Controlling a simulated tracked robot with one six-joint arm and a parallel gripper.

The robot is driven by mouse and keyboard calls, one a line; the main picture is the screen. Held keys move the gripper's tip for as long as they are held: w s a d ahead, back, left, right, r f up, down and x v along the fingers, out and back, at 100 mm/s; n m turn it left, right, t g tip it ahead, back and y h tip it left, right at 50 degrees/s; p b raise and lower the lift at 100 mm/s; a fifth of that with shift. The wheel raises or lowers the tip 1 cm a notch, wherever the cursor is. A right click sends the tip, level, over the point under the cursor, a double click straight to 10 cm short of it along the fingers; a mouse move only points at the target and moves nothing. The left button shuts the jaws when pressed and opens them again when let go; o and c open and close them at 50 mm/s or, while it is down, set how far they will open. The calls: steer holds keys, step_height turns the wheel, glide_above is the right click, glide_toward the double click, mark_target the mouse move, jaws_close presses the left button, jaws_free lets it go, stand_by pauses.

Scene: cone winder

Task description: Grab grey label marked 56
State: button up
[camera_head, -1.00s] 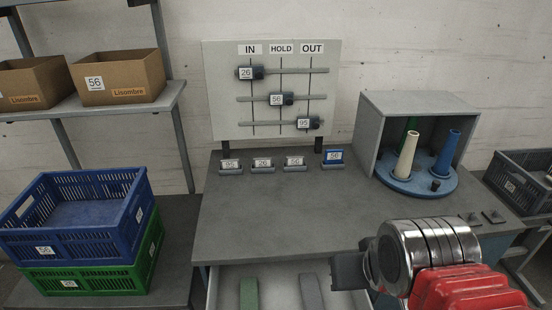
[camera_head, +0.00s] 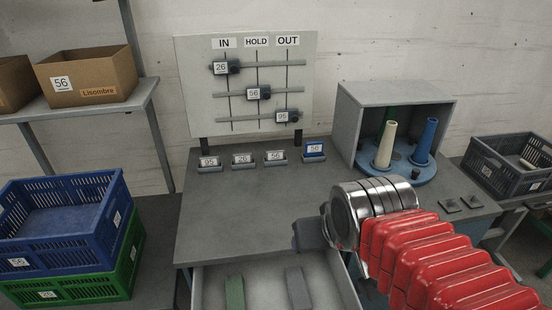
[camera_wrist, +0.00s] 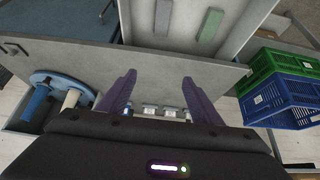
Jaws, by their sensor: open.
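The grey label marked 56 (camera_head: 275,156) stands in a small holder on the table, third from the left in a row. Left of it are grey labels marked 26 (camera_head: 242,159) and 95 (camera_head: 209,163). Right of it is a blue label marked 56 (camera_head: 314,151). My gripper (camera_head: 308,235) is over the table's front edge, nearer the camera than the labels and slightly right of the grey 56; its fingers are hard to see there. In the wrist view my gripper (camera_wrist: 159,79) is open and empty, with the small label row (camera_wrist: 150,111) showing between its fingers, unreadable.
An open drawer (camera_head: 209,289) holds a green and a grey bar below the table edge. A board (camera_head: 190,110) with sliders stands behind the labels. A grey box (camera_head: 347,130) with cones is at right. Blue (camera_head: 60,243) and green crates stand left.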

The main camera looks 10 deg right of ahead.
steer(key=o, duration=0.5)
steer(key=shift+t, duration=0.9)
steer(key=w, duration=1.3)
steer(key=shift+d+r, duration=0.2)
steer(key=shift+r, duration=0.05)
steer(key=w+f+t, duration=0.2)
steer(key=w, duration=1)
steer(key=t, duration=0.4)
glide_toward(276, 155)
steer(key=v, duration=0.3)
steer(key=shift+w+r, duration=0.15)
steer(key=shift+r, duration=0.2)
steer(key=shift+w+f, duration=0.1)
steer(key=shift+w+f+g, duration=0.1)
steer(key=shift+w+g, duration=0.1)
steer(key=shift+g, duration=0.1)
steer(key=shift+x, duration=3.95)
